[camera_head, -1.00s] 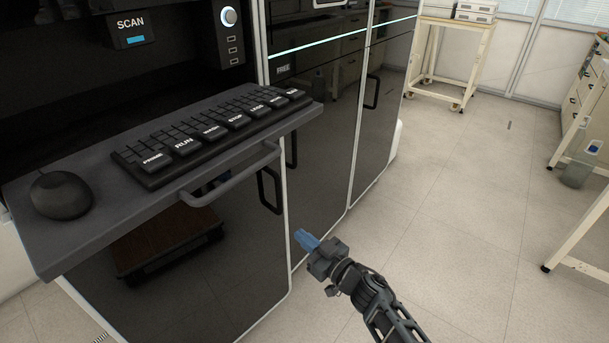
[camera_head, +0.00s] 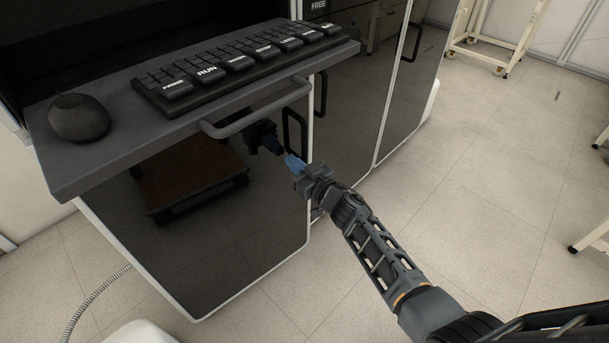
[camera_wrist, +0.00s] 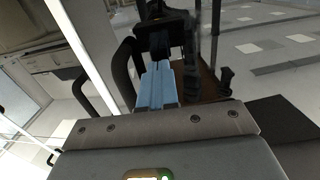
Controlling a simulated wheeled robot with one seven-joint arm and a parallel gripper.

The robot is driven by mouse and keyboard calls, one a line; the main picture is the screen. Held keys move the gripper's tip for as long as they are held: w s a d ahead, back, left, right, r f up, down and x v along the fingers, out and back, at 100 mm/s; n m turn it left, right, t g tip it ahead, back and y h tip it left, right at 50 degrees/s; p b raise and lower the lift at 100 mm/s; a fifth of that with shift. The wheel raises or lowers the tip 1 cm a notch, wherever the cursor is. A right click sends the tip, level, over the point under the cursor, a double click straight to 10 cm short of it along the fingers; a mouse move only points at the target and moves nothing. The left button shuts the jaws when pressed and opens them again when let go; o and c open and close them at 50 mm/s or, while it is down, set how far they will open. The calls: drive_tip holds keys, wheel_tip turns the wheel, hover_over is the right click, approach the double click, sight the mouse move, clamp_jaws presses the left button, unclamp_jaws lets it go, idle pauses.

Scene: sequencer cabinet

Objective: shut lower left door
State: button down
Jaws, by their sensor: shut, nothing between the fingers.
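The lower left door (camera_head: 230,250) is a glossy black panel with a pale rim, under the keyboard tray. Its right edge seems to stand slightly out from the neighbouring cabinet face; the exact gap is unclear. Its black loop handle (camera_head: 294,130) is near that edge. My gripper (camera_head: 290,160) has blue fingers, shut and empty, just below the handle and at the door's face. In the wrist view, the fingertips (camera_wrist: 162,66) nearly meet their dark reflection in the panel, with the handle (camera_wrist: 125,72) left of them. I cannot tell whether they touch.
The grey tray (camera_head: 100,160) juts out above the door, with a bar handle (camera_head: 258,112), a keyboard (camera_head: 235,68) and a mouse (camera_head: 80,118). Another black door (camera_head: 345,100) is to the right. A ribbed hose (camera_head: 95,300) lies lower left.

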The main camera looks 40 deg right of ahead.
drive_tip(key=shift+w, duration=0.4)
